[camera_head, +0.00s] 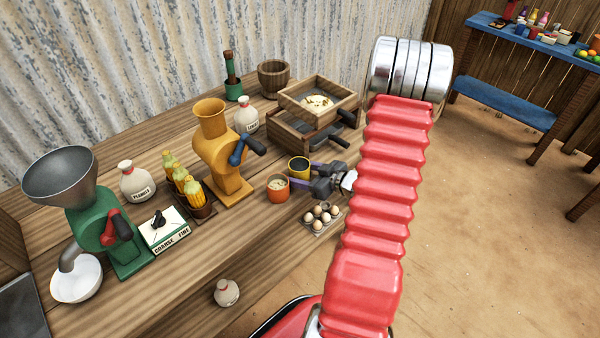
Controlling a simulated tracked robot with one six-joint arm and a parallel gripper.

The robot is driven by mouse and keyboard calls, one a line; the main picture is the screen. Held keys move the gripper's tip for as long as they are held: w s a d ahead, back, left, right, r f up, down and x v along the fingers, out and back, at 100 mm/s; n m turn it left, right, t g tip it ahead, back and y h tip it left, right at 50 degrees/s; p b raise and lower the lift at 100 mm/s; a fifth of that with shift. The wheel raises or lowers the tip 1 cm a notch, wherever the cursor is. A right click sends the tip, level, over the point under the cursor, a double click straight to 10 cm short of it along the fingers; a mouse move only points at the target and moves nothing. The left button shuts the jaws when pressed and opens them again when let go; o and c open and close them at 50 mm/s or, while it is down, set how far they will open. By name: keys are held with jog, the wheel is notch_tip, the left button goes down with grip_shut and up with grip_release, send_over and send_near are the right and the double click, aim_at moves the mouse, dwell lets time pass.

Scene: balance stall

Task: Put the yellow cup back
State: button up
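The yellow cup (298,166) stands upright on the wooden table, dark inside, just behind and right of an orange cup (278,190) that has something pale in it. My gripper (303,175) is at the yellow cup, coming from the right. Its two fingers are apart, one low across the cup's front and one at its right side. I cannot tell whether they touch the cup. The lower part of the cup is partly hidden by the near finger.
An egg tray (316,230) is just below my gripper. Stacked wooden sieve boxes (284,138) stand behind. The table between the jar and egg tray is clear.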

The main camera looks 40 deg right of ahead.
jog(key=shift+r, duration=0.1)
jog(key=v, duration=1.2)
jog(key=shift+d, duration=0.1)
dwell(0.8)
